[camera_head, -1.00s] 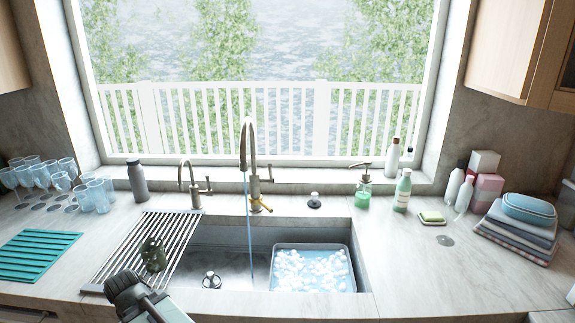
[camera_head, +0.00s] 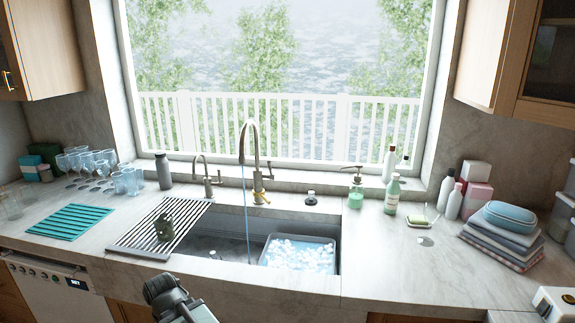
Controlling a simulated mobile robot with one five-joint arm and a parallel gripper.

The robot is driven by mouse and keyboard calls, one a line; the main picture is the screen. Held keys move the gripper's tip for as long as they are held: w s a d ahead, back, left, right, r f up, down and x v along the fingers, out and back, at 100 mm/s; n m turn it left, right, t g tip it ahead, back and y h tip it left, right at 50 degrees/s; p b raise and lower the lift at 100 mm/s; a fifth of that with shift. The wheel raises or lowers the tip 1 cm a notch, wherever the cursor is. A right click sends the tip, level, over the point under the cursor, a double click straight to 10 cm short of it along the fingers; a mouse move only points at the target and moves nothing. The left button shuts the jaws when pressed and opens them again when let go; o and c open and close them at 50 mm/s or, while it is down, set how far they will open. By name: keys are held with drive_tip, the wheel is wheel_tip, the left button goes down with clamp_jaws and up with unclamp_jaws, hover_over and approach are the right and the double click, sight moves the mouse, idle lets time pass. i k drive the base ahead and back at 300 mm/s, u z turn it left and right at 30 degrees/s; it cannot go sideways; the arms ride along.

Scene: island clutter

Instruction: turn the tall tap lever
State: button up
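The tall tap (camera_head: 248,150) is a brass-grey gooseneck behind the sink. A thin stream of water falls from its spout into the sink. Its lever (camera_head: 270,171) sticks out on the right side of its body and points up. A yellow piece (camera_head: 261,197) sits around its base. A dark, bulky end of my arm with my gripper (camera_head: 165,289) is at the bottom edge, in front of the counter, well short of the tap and touching nothing visible. Its fingers cannot be made out.
A shorter tap (camera_head: 207,178) stands left of the tall one. A dark green object (camera_head: 165,227) stands on the drying rack (camera_head: 140,236). A tub of foamy water (camera_head: 334,258) sits in the sink. A soap dispenser (camera_head: 355,195) and bottles stand right; glasses (camera_head: 128,181) stand left.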

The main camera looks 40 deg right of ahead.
sight(272, 177)
drive_tip(key=u, duration=0.15)
drive_tip(key=i, duration=0.85)
drive_tip(key=z, duration=0.25)
drive_tip(key=k, duration=0.75)
drive_tip(key=u, duration=0.2)
drive_tip(key=i, duration=0.8)
drive_tip(key=z, duration=0.05)
